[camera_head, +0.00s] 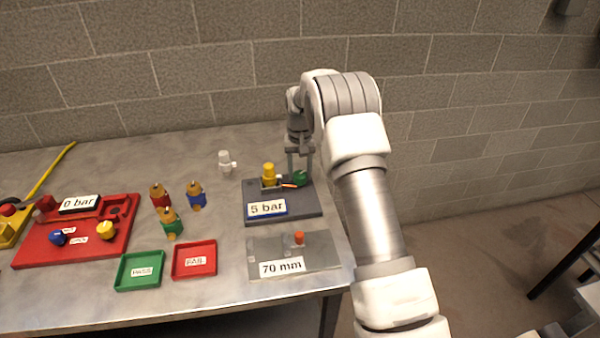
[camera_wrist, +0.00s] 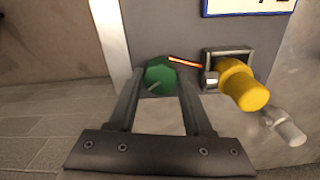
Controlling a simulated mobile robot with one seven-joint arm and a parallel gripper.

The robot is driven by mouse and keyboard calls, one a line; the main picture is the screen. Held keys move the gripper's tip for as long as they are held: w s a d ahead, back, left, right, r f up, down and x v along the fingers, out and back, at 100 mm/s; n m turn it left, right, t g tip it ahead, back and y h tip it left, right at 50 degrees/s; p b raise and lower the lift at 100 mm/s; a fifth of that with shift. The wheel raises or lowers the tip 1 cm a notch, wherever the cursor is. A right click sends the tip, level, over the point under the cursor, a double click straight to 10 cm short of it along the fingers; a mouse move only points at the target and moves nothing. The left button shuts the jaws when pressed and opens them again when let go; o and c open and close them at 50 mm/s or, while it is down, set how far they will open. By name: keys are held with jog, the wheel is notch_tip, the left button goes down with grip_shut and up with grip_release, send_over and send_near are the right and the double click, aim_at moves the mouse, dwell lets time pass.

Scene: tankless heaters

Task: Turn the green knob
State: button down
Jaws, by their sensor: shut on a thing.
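The green knob (camera_head: 299,178) sits on the right part of the dark grey plate (camera_head: 313,204) labelled "5 bar". In the wrist view the green knob (camera_wrist: 160,75) lies between the two fingertips of my gripper (camera_wrist: 157,84), which is shut on it. A white line marks the knob's face. My gripper (camera_head: 300,158) reaches down to it from behind in the head view. An orange pointer (camera_wrist: 186,62) runs from the knob toward the yellow-topped part (camera_wrist: 240,84) in its grey holder. The far side of the knob is hidden.
A small white fitting (camera_head: 226,162) stands left of the plate. Three coloured valves (camera_head: 171,222) stand further left, near green and red trays (camera_head: 194,276) and a red panel (camera_head: 72,247). A "70 mm" plate (camera_head: 325,250) lies in front.

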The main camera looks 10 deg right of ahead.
aim_at(300, 174)
jog(key=shift+m, duration=0.6)
jog(key=shift+c, duration=1.5)
grip_release()
notch_tip(300, 174, up, 18)
jog(key=shift+f+p, duration=0.25)
jog(key=shift+p, duration=0.05)
